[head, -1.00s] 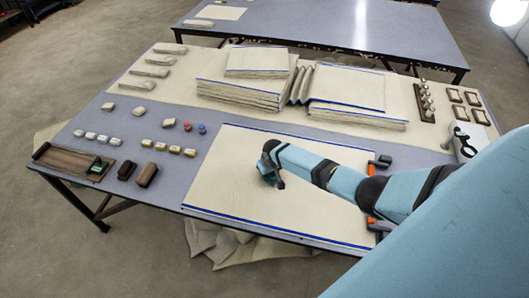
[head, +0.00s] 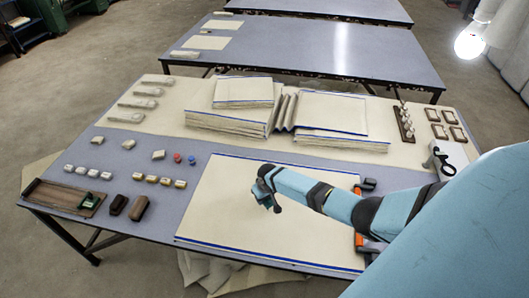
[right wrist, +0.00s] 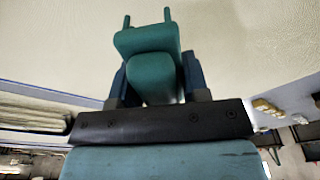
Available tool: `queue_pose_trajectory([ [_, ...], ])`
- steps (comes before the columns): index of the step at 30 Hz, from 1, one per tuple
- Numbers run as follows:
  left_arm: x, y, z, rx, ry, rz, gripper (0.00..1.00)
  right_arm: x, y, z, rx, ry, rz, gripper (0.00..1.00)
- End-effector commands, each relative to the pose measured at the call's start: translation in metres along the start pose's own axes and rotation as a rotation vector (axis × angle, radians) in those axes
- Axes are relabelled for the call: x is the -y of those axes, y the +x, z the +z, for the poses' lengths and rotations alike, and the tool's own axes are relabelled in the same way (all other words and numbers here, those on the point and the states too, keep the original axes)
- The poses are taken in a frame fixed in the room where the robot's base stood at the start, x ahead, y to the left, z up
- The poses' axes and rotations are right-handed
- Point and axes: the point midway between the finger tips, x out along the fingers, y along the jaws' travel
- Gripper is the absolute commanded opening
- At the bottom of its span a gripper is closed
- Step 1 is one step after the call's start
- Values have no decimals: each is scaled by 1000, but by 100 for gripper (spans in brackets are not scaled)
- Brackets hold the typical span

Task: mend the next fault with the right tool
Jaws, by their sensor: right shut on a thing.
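A cream cloth (head: 225,215) with blue-striped edges lies flat on the grey table's front. Its surface looks smooth, and I cannot make out a fault on it. My right gripper (head: 268,197) is over the middle of the cloth. In the right wrist view it is shut on a green two-pronged tool (right wrist: 150,65), with the cloth beyond. I cannot tell whether the tool touches the cloth. Another green tool (head: 88,201) lies at the right end of a wooden tray (head: 50,194). My left gripper is not in view.
Orange-and-dark clamps (head: 370,245) sit at the cloth's right edge. Folded cloth stacks (head: 330,112) stand behind. Two brown blocks (head: 139,208) and several small pale blocks (head: 152,179) lie left of the cloth. Red and blue pieces (head: 177,157) stand near its far left corner.

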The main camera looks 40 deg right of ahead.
Motion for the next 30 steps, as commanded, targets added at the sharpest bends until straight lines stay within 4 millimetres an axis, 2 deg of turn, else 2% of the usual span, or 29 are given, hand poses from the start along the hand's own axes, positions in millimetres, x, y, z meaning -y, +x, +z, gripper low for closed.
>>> queue_pose_trajectory([
  [6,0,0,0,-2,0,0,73,0,-17,-2,0,-1,0,23],
  [18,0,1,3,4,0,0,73,0,-22,-4,-1,0,0,23],
  [24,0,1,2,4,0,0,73,0,-40,-7,-2,-1,1,23],
  [30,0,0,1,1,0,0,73,0,-49,-8,0,0,0,23],
])
